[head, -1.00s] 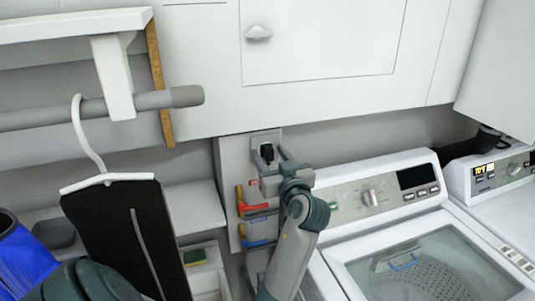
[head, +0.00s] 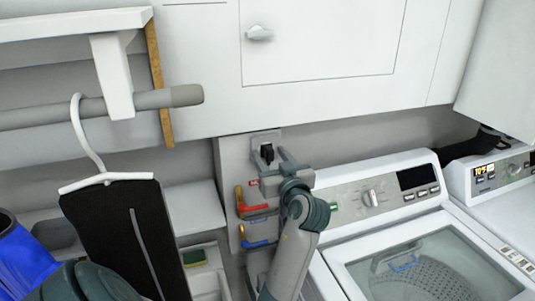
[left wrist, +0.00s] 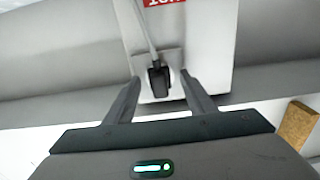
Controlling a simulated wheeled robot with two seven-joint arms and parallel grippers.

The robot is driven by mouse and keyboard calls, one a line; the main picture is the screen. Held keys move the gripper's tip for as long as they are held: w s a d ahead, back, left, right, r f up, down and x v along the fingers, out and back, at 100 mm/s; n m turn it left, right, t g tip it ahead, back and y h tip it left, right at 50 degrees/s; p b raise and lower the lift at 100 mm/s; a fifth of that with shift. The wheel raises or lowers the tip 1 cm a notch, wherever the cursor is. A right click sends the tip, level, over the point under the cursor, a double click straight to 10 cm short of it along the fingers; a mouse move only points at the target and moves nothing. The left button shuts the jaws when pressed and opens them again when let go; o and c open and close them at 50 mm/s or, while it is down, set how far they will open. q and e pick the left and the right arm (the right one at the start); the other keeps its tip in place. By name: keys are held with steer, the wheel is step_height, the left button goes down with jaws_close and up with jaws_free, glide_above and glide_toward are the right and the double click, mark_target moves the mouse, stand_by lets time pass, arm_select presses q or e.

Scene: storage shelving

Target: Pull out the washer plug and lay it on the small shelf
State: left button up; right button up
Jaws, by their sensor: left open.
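The black washer plug (head: 267,153) sits in a pale outlet plate (head: 262,137) on the wall panel, left of the washer. It also shows in the left wrist view (left wrist: 160,80), with a grey cord running from it. My left gripper (head: 271,160) is open at the plug. In the left wrist view, its two fingers (left wrist: 161,82) stand on either side of the plug, with gaps visible between them and it. A pale small shelf (head: 195,207) lies left of the wall panel. My right gripper is not in view.
Red (head: 255,208) and blue (head: 258,243) valve handles are below the outlet. The washer (head: 372,197) stands at right. A black garment (head: 118,240) hangs from a rail (head: 150,100) at left, partly in front of the shelf. A white cabinet (head: 320,40) is above.

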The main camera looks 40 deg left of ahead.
mark_target(271, 157)
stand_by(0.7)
arm_select(q)
jaws_close()
steer(key=shift+d, duration=0.15)
steer(key=shift+b+v, duration=0.6)
steer(key=shift+v, duration=2.25)
